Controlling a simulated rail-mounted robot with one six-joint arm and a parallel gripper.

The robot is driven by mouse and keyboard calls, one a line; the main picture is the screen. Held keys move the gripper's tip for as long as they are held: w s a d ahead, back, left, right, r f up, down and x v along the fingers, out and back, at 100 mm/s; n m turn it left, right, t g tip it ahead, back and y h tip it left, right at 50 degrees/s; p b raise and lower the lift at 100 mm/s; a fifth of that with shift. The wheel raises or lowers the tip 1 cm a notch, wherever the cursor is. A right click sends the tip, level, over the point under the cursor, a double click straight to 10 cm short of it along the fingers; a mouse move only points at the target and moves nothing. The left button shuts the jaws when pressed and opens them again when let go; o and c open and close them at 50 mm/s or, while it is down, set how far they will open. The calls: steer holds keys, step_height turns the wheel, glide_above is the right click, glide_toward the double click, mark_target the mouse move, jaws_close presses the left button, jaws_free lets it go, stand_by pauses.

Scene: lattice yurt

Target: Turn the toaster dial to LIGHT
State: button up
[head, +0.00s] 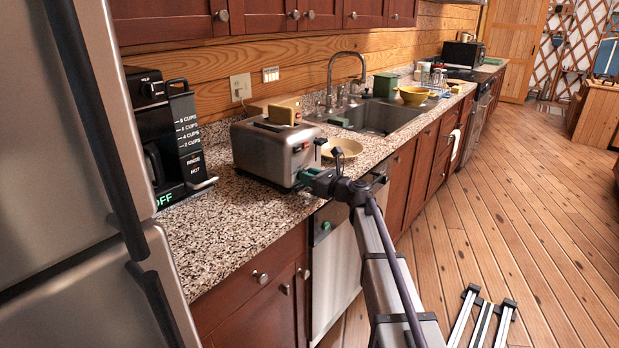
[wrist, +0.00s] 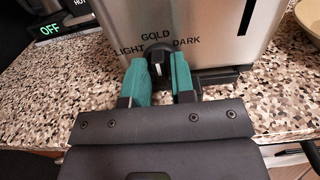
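In the head view my gripper (head: 306,178) is at the toaster's lower front.
A coffee maker (head: 146,120) stands left of the toaster, and a yellowish plate (head: 345,149) lies to its right. A fridge (head: 60,150) stands at the near left.

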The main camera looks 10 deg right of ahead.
jaws_close()
steer(key=n, duration=0.5)
steer(key=shift+s, duration=0.1)
steer(key=n, duration=0.6)
steer(key=shift+a+f, duration=0.1)
stand_by(0.6)
steer(key=shift+o, duration=1.7)
jaws_free()
